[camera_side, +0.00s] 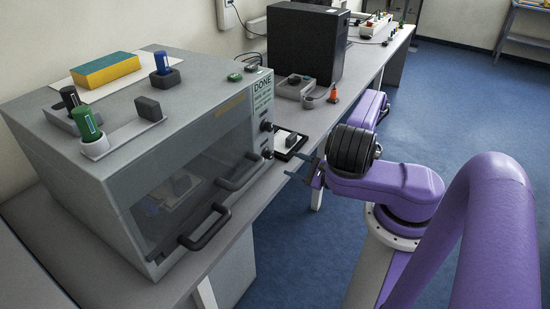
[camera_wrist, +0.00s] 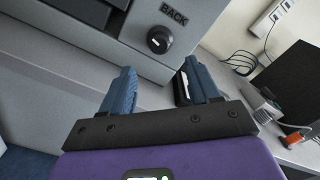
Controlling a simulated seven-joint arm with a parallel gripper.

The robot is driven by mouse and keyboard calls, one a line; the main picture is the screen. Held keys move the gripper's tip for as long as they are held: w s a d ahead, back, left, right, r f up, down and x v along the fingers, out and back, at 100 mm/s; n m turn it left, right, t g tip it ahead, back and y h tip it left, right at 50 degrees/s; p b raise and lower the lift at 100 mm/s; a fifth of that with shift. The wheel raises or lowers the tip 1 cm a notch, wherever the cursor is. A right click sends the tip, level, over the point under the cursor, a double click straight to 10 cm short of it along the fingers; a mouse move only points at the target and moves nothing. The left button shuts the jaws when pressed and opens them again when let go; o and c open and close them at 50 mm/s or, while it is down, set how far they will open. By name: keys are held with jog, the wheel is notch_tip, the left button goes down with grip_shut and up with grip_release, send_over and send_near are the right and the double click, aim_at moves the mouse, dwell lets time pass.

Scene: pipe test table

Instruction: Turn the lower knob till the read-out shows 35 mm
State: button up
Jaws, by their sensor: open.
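In the side view, a grey cabinet (camera_side: 190,130) with a glass front carries two dark knobs on its right front strip: an upper knob (camera_side: 266,126) and a lower knob (camera_side: 267,153). A pale green panel (camera_side: 262,92) above them reads "DONE"; its smaller lines are too small to read, and I see no mm figure. My gripper (camera_side: 296,166) is open and empty, in front of and apart from the lower knob. In the wrist view, a black knob (camera_wrist: 159,39) with a white mark sits below the word "BACK", beyond my open fingers (camera_wrist: 158,80); which knob it is, I cannot tell.
Two black bar handles (camera_side: 205,226) stick out from the cabinet front. A black-rimmed tray (camera_side: 291,146) with a dark block lies on the bench beside the knobs. A black box (camera_side: 305,42) stands further back. Cables (camera_wrist: 238,62) lie at right in the wrist view.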

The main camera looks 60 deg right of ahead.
aim_at(273, 156)
jog(key=w, duration=0.8)
jog(key=shift+w, duration=0.15)
jog(key=shift+c, duration=0.2)
jog(key=c, duration=1)
